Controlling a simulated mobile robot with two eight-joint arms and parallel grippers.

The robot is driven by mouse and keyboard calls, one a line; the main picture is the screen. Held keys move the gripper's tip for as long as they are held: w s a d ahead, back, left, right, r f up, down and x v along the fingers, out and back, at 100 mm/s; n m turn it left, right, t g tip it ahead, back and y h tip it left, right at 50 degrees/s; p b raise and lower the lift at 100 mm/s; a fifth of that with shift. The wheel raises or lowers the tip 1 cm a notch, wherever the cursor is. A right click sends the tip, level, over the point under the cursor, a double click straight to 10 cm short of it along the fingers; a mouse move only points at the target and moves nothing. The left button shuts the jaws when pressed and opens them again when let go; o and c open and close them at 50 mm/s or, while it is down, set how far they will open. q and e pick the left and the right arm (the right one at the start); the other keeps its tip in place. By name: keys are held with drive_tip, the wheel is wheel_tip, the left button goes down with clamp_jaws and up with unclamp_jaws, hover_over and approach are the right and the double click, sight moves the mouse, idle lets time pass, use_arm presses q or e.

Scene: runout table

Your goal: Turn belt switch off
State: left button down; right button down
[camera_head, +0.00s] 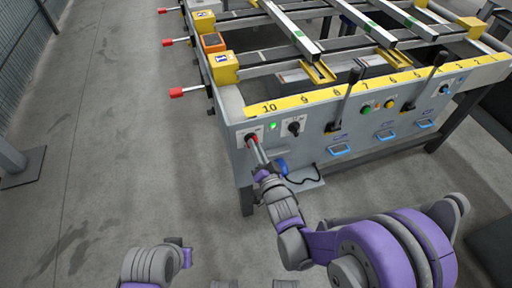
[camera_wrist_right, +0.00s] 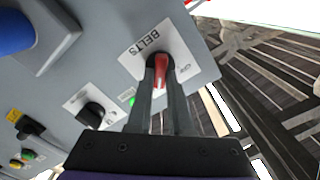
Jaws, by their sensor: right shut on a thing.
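The red belt switch (camera_wrist_right: 162,68) sits on a white plate marked BELTS (camera_wrist_right: 158,45) in the right wrist view. My right gripper (camera_head: 257,151) reaches up to the panel and is shut on the switch handle, one dark finger on each side in the wrist view (camera_wrist_right: 161,78). The exact angle of the handle is hard to tell. My left arm shows in part at the bottom left of the head view; its gripper is out of sight.
A lit green lamp (camera_head: 273,126) and a black rotary switch (camera_head: 294,127) are close to the right of the belt switch. Black levers (camera_head: 348,96) stick up from the panel farther right. Red-tipped handles (camera_head: 178,92) jut from the table's left side. The floor (camera_head: 100,160) at left is clear.

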drive_tip(key=shift+s+a+n+p, duration=0.15)
drive_tip(key=shift+n+p, duration=0.45)
drive_tip(key=shift+n, duration=3.7)
drive_tip(key=shift+w+a+n+p, duration=0.1)
drive_tip(key=shift+n+p, duration=0.45)
drive_tip(key=shift+n, duration=3.75)
drive_tip(key=c, duration=0.8)
unclamp_jaws()
drive_tip(key=shift+s, duration=0.1)
